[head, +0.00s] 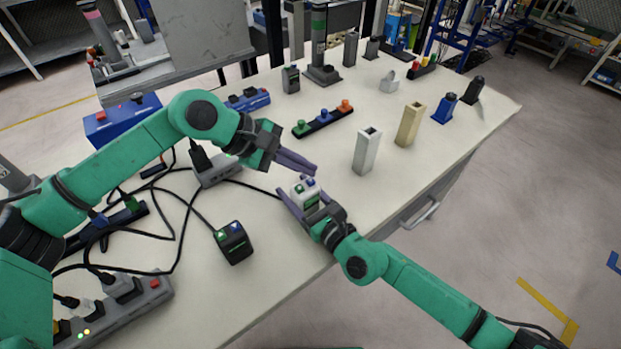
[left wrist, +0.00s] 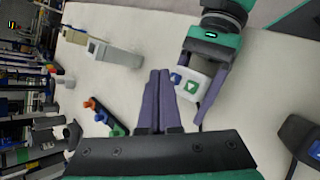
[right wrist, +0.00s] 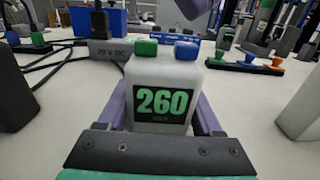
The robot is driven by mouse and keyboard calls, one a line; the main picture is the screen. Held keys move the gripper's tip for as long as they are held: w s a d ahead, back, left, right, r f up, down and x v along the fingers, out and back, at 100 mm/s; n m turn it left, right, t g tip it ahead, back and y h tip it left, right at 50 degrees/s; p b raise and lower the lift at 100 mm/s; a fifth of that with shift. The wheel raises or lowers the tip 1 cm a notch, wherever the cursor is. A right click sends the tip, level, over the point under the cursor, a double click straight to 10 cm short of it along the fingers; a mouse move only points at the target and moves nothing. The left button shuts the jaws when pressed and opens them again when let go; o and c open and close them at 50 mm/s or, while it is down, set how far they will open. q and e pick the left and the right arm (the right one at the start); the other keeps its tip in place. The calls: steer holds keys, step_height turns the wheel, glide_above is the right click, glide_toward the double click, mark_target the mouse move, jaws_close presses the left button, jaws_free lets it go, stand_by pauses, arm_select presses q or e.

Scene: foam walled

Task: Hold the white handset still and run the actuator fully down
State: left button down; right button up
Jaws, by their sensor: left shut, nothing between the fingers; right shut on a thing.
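The white handset (head: 306,203) stands upright near the table's right edge, with a green and a blue button on top. In the right wrist view its display (right wrist: 162,103) reads 260 in green. My right gripper (head: 301,194) is shut around the handset's sides. My left gripper (head: 314,170) is shut and empty, its fingertips just above and beside the buttons. In the left wrist view the blue button (left wrist: 175,78) and green button (left wrist: 191,87) lie right of my closed fingers, apparently apart from them. A grey column with a green band (head: 319,40) stands at the back; I cannot tell if it is the actuator.
A black handset (head: 233,242) lies left of the white one, among cables. A grey supply box (head: 216,171) sits behind. White (head: 367,152) and beige (head: 409,125) posts and a button strip (head: 323,119) stand farther back. A grey power strip (head: 118,308) is front left.

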mark_target(304, 184)
arm_select(q)
steer(key=shift+r, duration=0.15)
step_height(304, 184, up, 5)
steer(key=shift+f, duration=0.1)
stand_by(0.8)
arm_select(e)
steer(key=o, duration=1.5)
steer(key=shift+o, duration=0.2)
